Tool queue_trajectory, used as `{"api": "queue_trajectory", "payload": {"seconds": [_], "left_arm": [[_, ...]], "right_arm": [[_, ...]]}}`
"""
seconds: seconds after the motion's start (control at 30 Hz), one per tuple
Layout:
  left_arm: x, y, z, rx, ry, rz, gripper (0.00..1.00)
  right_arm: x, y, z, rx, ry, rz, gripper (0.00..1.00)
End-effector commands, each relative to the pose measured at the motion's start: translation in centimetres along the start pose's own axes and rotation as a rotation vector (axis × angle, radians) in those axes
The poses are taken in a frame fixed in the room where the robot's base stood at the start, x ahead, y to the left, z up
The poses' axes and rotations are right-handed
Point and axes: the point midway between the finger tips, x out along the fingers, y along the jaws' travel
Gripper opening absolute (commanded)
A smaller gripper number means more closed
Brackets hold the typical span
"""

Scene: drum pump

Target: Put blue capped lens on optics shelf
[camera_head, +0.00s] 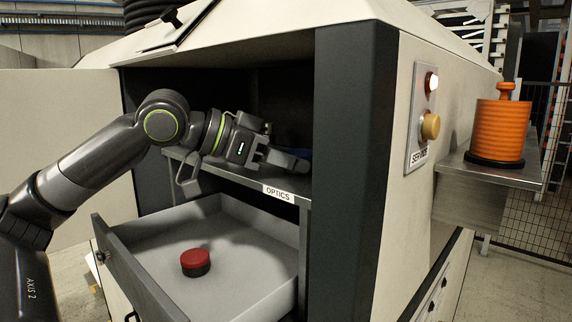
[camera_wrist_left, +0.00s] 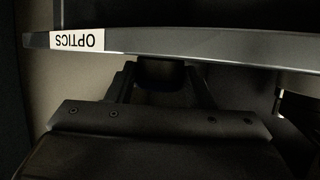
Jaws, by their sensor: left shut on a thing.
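My left gripper (camera_head: 285,158) reaches into the cabinet opening, just over the shelf marked OPTICS (camera_head: 235,175). It is shut on the blue capped lens (camera_head: 305,154), of which only a small dark blue part shows behind the fingers. In the left wrist view the lens is a dark round body (camera_wrist_left: 160,74) between the two fingers, by the shelf's front edge (camera_wrist_left: 200,48). I cannot tell whether the lens touches the shelf. My right gripper is not in view.
An open grey drawer (camera_head: 245,240) below the shelf holds a red capped lens (camera_head: 195,262). A dark cabinet post (camera_head: 350,150) stands right of the opening. An orange ribbed object (camera_head: 500,130) stands on a side ledge (camera_head: 490,176) at the right.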

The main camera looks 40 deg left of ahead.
Motion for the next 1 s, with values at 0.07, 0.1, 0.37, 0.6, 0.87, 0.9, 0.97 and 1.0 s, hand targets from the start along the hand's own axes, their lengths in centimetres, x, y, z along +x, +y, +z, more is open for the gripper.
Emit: {"api": "queue_trajectory", "payload": {"seconds": [0.07,0.1,0.37,0.6,0.87,0.9,0.97,1.0], "left_arm": [[0.11,0.03,-0.03,0.0,-0.001,0.0,0.18],[0.15,0.04,0.0,0.0,0.0,0.0,0.18],[0.22,0.03,0.15,0.001,0.001,0.0,0.18],[0.2,0.03,0.13,0.0,0.001,0.0,0.69],[0.15,0.03,0.02,0.0,0.001,0.0,0.69],[0.1,0.03,-0.12,0.001,0.001,0.0,0.69],[0.01,-0.02,0.2,0.001,0.0,-0.002,0.69],[-0.16,-0.07,0.28,0.002,0.0,-0.004,0.69]], "right_arm": [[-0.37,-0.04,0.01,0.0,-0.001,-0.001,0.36],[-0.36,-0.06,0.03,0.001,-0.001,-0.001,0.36],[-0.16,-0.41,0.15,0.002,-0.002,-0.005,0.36],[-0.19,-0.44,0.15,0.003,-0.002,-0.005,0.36],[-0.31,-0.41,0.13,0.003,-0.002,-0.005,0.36],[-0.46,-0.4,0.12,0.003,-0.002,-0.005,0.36],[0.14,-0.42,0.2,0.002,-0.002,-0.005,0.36],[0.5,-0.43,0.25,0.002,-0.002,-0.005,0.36]]}}
